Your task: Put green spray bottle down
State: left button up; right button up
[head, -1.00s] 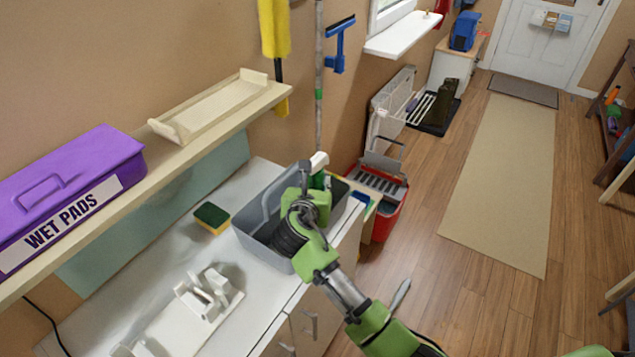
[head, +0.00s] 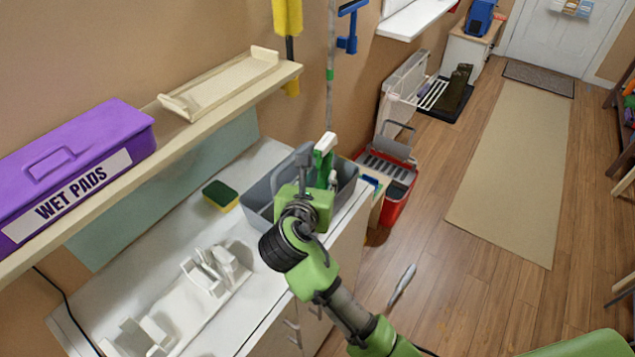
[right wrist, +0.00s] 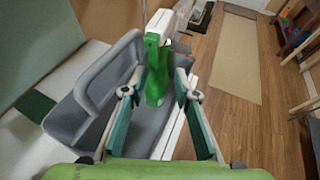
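The green spray bottle (head: 321,164) with a white spray head stands upright at the grey caddy (head: 258,202) on the white counter. In the right wrist view the bottle (right wrist: 156,75) is between the two fingers of my right gripper (right wrist: 158,92), with visible gaps at its sides. That gripper is open around the bottle; in the head view it shows at the caddy (head: 317,184). The bottle's lower part is hidden by the gripper and the caddy. My left gripper is not in view.
A green and yellow sponge (head: 220,195) and a white rack (head: 205,280) lie on the counter left of the caddy. A shelf above holds a purple box (head: 75,170) and a beige tray (head: 220,84). A red bucket (head: 397,200) stands beyond the counter's end.

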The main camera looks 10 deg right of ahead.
jog(key=shift+v, duration=1.15)
